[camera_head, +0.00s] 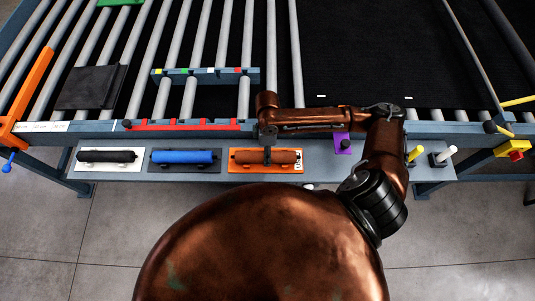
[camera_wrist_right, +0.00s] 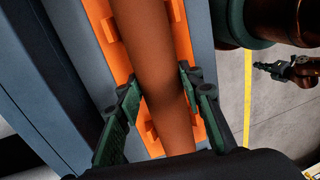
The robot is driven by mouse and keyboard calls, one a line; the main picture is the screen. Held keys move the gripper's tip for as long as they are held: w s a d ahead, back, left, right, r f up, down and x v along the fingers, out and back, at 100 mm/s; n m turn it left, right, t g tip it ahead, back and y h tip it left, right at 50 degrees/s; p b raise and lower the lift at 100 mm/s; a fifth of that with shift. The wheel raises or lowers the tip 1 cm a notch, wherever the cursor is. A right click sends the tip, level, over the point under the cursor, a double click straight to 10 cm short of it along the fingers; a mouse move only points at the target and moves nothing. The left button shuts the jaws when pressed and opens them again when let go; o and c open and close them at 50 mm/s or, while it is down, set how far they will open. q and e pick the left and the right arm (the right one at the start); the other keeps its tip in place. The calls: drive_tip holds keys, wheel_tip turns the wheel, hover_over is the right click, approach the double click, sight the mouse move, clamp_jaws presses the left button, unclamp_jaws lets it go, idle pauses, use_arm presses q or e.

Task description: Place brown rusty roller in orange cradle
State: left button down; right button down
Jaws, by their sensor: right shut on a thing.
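The brown rusty roller (camera_head: 285,157) lies along the orange cradle (camera_head: 238,168) on the grey shelf in the head view. In the right wrist view the roller (camera_wrist_right: 155,60) runs lengthwise over the cradle (camera_wrist_right: 186,40); whether it is fully seated cannot be told. My right gripper (camera_head: 267,156) comes down over the roller's middle. In the wrist view its two green fingers (camera_wrist_right: 160,98) are shut on the roller from both sides. A small dark and copper piece (camera_wrist_right: 275,70) at the wrist view's right edge looks like my left gripper; its finger state is unclear.
A black roller (camera_head: 105,156) on a white cradle and a blue roller (camera_head: 183,157) on a dark cradle lie to the left on the shelf. A purple block (camera_head: 343,144) and yellow and white pegs stand right. The conveyor frame (camera_head: 180,135) runs behind.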

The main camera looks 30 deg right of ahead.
drive_tip(key=c, duration=1.3)
unclamp_jaws()
drive_tip(key=shift+f, duration=0.1)
drive_tip(key=r, duration=0.4)
drive_tip(key=w+r, duration=0.1)
drive_tip(key=r, duration=0.3)
drive_tip(key=w+d+r, duration=0.1)
drive_tip(key=r, duration=0.3)
drive_tip(key=shift+d, duration=0.1)
drive_tip(key=shift+s, duration=0.1)
